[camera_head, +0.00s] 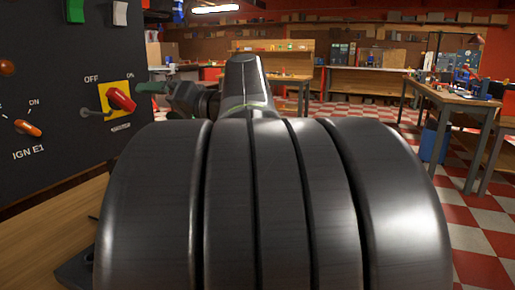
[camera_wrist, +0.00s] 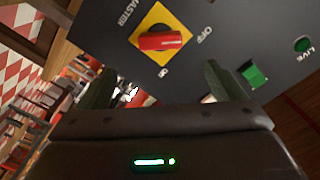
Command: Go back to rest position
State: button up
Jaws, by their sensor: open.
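My gripper (camera_wrist: 158,92) is open and empty in the wrist view, its two dark fingers apart. It faces a dark control panel (camera_wrist: 228,25). A red rotary switch (camera_wrist: 160,41) on a yellow plate, near the lettering MASTER, OFF and ON, lies just beyond the fingers and apart from them. In the head view the red switch (camera_head: 121,99) is on the panel (camera_head: 50,150) at the left. My arm's large dark links fill the middle there and hide much of the gripper.
The panel also carries an orange knob (camera_head: 28,128) marked IGN E1, a green switch (camera_head: 75,10) and a white switch (camera_head: 120,13). A wooden surface (camera_head: 40,245) lies below it. A workbench (camera_head: 465,100) stands at the right, with open checkered floor (camera_head: 470,215) before it.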

aim_at(125, 99)
jog(key=x, duration=1.1)
jog(key=shift+w+a+r, duration=0.1)
jog(key=shift+a+r, duration=0.1)
jog(key=shift+r, duration=0.1)
jog(key=shift+d+r+m+p, duration=0.1)
jog(key=shift+d+m+p, duration=0.05)
jog(key=shift+m+p, duration=0.6)
jog(key=m+p, duration=0.3)
jog(key=p, duration=0.2)
jog(key=m+p, duration=0.4)
jog(key=p, duration=0.3)
jog(key=m+p, duration=0.6)
jog(key=p, duration=0.7)
jog(key=shift+m+p, duration=0.45)
jog(key=shift+p, duration=0.2)
jog(key=shift+f+m+p, duration=0.2)
jog(key=shift+m+p, duration=0.1)
jog(key=shift+p, duration=0.1)
